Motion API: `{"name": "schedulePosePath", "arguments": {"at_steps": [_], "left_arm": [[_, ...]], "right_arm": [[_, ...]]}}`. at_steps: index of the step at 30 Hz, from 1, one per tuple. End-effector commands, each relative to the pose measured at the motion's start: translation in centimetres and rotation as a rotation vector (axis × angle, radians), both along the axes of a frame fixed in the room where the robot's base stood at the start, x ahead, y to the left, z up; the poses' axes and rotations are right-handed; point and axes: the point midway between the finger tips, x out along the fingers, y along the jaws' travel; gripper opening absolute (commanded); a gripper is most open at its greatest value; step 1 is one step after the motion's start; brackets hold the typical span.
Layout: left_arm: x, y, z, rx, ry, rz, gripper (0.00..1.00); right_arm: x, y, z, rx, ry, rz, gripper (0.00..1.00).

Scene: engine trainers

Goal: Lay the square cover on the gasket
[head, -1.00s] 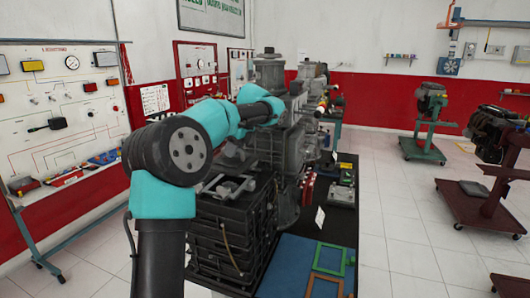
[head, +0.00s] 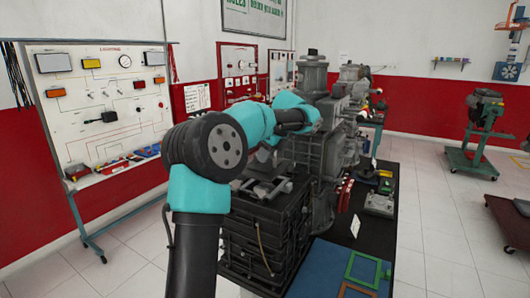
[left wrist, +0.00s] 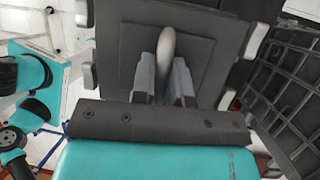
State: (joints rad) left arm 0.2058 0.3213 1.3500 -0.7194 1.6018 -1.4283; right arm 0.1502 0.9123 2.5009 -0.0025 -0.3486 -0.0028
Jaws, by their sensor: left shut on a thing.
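In the left wrist view, my left gripper (left wrist: 166,84) is shut on the rounded grey handle (left wrist: 167,45) of a dark square plate, the cover (left wrist: 120,45). The plate lies flat across the view just beyond the fingers. Light grey lugs show at its left and right sides. In the head view, my left gripper (head: 268,155) is above the dark ribbed engine block (head: 262,240), mostly hidden by my forearm. I cannot tell whether the cover touches what is under it. No gasket under the cover can be made out. My right gripper is not in view.
A green square frame (head: 346,268) and an orange frame (head: 343,289) lie on a blue mat (head: 318,272) at the right front of the dark bench. A large grey engine (head: 318,160) stands just behind the block.

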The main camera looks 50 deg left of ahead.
Motion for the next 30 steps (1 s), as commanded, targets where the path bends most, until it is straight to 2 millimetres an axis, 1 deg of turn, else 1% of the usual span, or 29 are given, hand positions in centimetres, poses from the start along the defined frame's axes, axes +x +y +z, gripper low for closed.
{"name": "schedulePosePath", "arguments": {"at_steps": [9, 15, 30], "left_arm": [[-0.1, 0.0, -2.3, 0.001, 0.001, 0.001, 0.00], [-0.1, 0.0, -3.2, 0.000, 0.000, 0.001, 0.00], [0.0, 0.0, -3.5, 0.000, -0.001, 0.001, 0.00]], "right_arm": [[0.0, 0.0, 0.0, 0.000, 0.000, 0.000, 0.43], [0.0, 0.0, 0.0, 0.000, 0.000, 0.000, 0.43], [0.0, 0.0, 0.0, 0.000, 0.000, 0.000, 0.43]]}}
